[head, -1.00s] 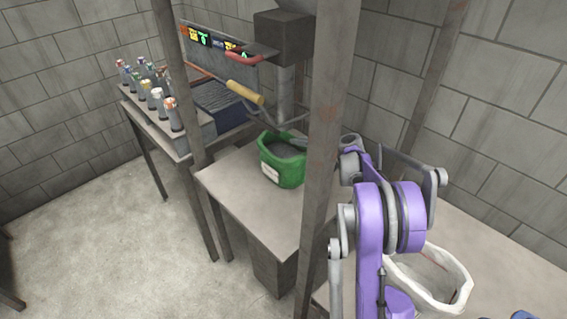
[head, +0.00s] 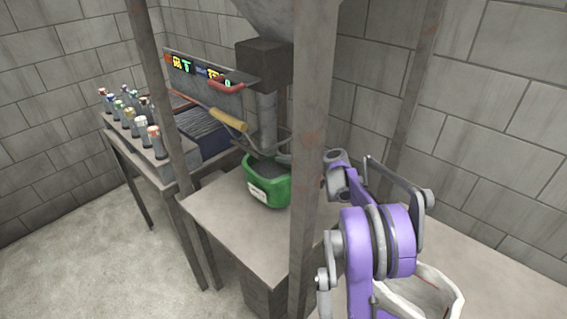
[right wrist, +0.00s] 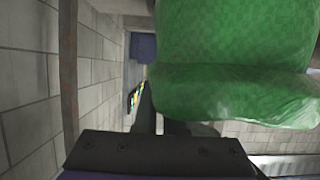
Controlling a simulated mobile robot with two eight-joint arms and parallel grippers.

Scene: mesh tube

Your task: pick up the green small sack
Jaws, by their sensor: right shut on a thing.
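The green small sack (head: 268,190) is an open-topped green bag with a white label and dark contents. In the head view it is upright at the back of the grey table, below a grey spout. I cannot tell whether its base touches the table. My right gripper (head: 283,157) reaches in from the right behind a post and is shut on the sack's rim. In the right wrist view the sack (right wrist: 235,60) fills the upper right, close beyond the gripper (right wrist: 160,122). The fingertips are mostly hidden. My left gripper is not in view.
A rusty post (head: 313,130) stands in front of my right arm. The spout (head: 266,115) and a lever with a yellow grip (head: 228,119) are close above the sack. A white sack (head: 425,292) is at lower right. A side table at left holds several capped tubes (head: 129,122).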

